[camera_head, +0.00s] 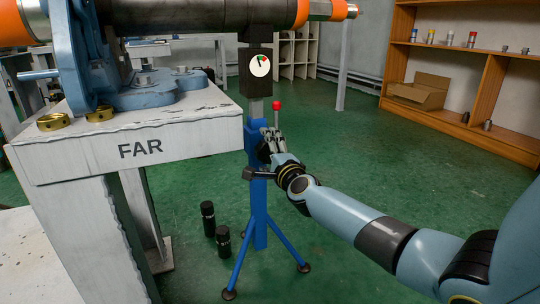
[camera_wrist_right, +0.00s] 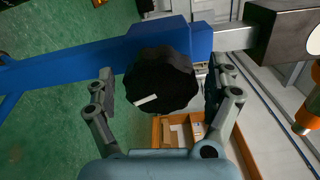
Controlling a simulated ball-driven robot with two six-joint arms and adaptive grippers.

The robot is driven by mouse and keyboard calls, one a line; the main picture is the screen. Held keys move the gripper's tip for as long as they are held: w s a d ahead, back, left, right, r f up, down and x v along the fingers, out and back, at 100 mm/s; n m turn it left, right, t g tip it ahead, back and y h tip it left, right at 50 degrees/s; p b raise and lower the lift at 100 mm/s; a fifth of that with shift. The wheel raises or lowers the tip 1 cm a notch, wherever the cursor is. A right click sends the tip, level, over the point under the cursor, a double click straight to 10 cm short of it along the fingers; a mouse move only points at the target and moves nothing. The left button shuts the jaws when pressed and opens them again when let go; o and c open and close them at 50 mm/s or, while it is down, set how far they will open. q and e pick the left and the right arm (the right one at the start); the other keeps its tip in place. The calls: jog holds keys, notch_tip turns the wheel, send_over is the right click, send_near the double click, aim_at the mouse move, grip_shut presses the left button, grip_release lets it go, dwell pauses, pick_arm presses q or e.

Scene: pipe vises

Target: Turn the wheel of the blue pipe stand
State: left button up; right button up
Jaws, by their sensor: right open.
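The blue pipe stand (camera_head: 259,215) stands on the green floor at the end of the grey bench, on tripod legs. Its blue post also crosses the right wrist view (camera_wrist_right: 75,68). Its wheel (camera_wrist_right: 163,80) is a black scalloped knob with a white mark, seen in the right wrist view. My right gripper (camera_head: 271,147) is at the upper part of the stand. In the right wrist view its fingers are open, one on each side of the wheel, and contact cannot be made out. In the head view the gripper hides the wheel at least partly. My left gripper is not in view.
The grey bench marked FAR (camera_head: 140,149) carries a blue vise (camera_head: 88,60) and brass rings. A dark pipe (camera_head: 200,14) with orange ends rests across the top. Two black cylinders (camera_head: 208,218) stand on the floor beside the stand. A wooden shelf (camera_head: 484,90) stands at the back right.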

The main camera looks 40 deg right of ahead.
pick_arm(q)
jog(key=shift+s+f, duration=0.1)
pick_arm(e)
jog(key=v, duration=1.2)
jog(key=shift+f, duration=0.1)
dwell(0.9)
jog(key=w+d+n, duration=0.1)
jog(key=w+n, duration=0.2)
jog(key=n, duration=0.1)
jog(key=w+d+n+b, duration=0.1)
jog(key=w+n, duration=0.3)
jog(key=n, duration=0.1)
jog(key=w+d+n+b, duration=0.1)
jog(key=w+n, duration=0.3)
jog(key=n, duration=0.1)
jog(key=shift+w+f, duration=0.15)
jog(key=shift+w, duration=0.1)
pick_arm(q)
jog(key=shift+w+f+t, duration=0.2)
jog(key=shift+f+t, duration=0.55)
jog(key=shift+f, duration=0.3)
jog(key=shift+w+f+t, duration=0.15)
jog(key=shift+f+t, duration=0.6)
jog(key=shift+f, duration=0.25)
pick_arm(e)
jog(key=shift+w+d, duration=0.15)
jog(key=shift+w, duration=0.45)
